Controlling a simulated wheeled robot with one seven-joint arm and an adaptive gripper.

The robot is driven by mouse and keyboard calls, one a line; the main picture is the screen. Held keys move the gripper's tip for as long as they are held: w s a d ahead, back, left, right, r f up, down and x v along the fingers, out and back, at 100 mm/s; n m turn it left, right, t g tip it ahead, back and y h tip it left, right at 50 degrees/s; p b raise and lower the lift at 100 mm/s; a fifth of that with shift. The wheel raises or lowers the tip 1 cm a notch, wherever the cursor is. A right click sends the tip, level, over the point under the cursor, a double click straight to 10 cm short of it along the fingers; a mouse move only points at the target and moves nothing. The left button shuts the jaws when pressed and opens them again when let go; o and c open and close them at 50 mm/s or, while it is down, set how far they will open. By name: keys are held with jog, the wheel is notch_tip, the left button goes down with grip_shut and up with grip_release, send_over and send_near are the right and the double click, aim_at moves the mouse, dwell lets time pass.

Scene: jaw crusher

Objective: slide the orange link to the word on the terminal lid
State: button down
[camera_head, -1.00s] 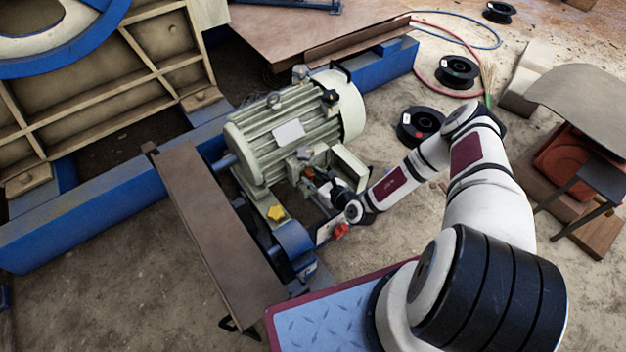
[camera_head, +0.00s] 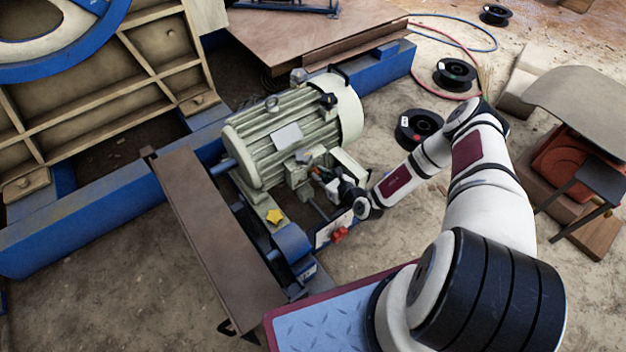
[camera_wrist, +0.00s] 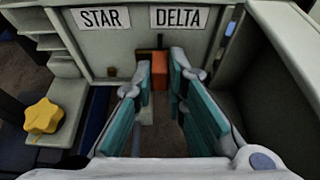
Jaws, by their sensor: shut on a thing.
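The orange link (camera_wrist: 158,66) is a small upright block below the lettered plate in the wrist view. It stands under the left end of the word DELTA (camera_wrist: 179,17), to the right of the word STAR (camera_wrist: 102,18). Both words are black on white labels on the pale terminal panel (camera_wrist: 135,45). My gripper (camera_wrist: 160,72) has its two teal-padded fingers either side of the link and is shut on it. In the head view my gripper (camera_head: 334,180) is at the terminal box of the pale green motor (camera_head: 290,130), and the link is too small to tell there.
A yellow star-shaped knob (camera_wrist: 44,117) is at the left in the wrist view. A pale wall (camera_wrist: 280,75) stands close on the right. A brown plate (camera_head: 215,230) and red part (camera_head: 339,235) lie near the motor. Black spools (camera_head: 418,128) lie on the ground behind my arm.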

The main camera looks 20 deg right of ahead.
jog(key=shift+w+d, duration=0.1)
jog(key=shift+d, duration=0.3)
jog(key=c, duration=1.6)
grip_release()
jog(key=v, duration=1.2)
